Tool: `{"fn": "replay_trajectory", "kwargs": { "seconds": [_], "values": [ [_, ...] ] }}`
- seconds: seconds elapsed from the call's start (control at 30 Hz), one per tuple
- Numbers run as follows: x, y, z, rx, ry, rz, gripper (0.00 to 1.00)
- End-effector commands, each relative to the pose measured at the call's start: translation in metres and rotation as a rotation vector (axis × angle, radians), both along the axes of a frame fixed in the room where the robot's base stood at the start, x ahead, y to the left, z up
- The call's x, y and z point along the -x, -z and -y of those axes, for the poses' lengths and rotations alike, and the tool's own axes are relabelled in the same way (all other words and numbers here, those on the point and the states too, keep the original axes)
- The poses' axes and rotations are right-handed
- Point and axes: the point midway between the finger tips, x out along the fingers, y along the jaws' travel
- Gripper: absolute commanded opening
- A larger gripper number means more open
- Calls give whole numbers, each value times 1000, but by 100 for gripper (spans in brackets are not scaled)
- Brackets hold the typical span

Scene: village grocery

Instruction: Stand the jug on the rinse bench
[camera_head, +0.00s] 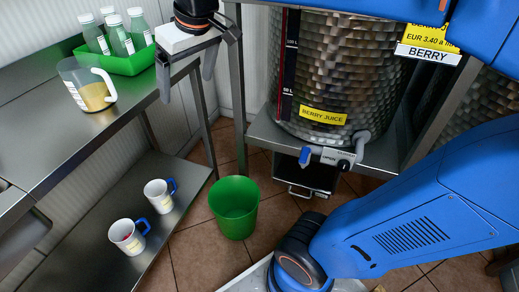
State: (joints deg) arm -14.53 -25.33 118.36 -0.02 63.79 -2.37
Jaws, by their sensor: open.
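A clear jug (72,79) with a white handle stands upright on a steel bench (52,140) at the left, with some yellowish liquid low inside it. I cannot tell for certain from this view whether this bench is the rinse bench. My gripper (187,78) is open and empty, fingers pointing down. It appears to the right of the jug and apart from it, near the bench's right edge.
A green tray (128,65) with several bottles sits behind the jug. Two mugs with blue handles (158,195) (127,238) stand on the lower shelf. A green bin (234,207) is on the floor. A berry juice tank (335,75) with a tap stands right.

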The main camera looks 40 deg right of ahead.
Motion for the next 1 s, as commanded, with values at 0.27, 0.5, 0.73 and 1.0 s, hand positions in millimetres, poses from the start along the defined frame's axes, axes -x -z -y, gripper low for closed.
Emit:
{"fn": "replay_trajectory", "kwargs": {
  "seconds": [0.27, 0.5, 0.73, 1.0],
  "values": [
    [91, 90, 68, -10, 174, 5, 88],
    [142, 150, 92, -15, 270, 7, 88],
    [152, 164, 96, -16, 291, 7, 88],
    [152, 163, 96, -17, 289, 7, 88]
  ]
}}
